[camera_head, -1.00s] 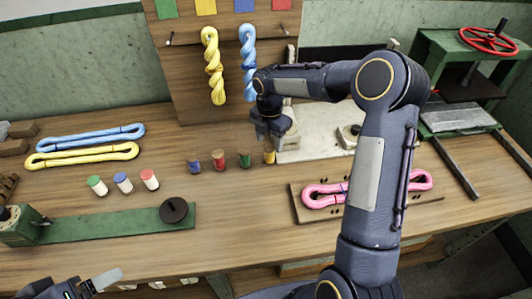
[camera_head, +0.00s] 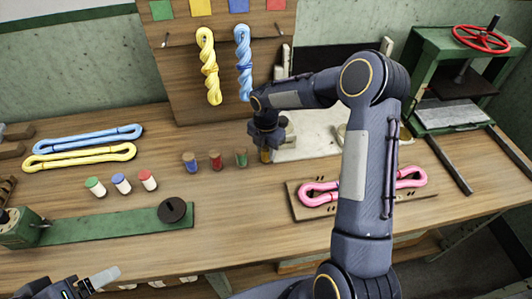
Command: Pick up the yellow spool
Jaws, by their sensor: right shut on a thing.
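The yellow spool (camera_head: 265,156) stands at the right end of a row of small spools on the wooden table. My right gripper (camera_head: 265,146) points down over it and is shut on it, hiding its upper part. I cannot tell whether the spool is clear of the table. My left gripper (camera_head: 92,284) is at the bottom left edge, partly cut off, away from the spools; its finger gap does not show clearly.
Green (camera_head: 241,158), red (camera_head: 215,160) and blue (camera_head: 191,162) spools stand left of the yellow one. A pale board (camera_head: 310,140) lies just behind right. A pink skein (camera_head: 320,194) rests on a wooden board. The table's front middle is clear.

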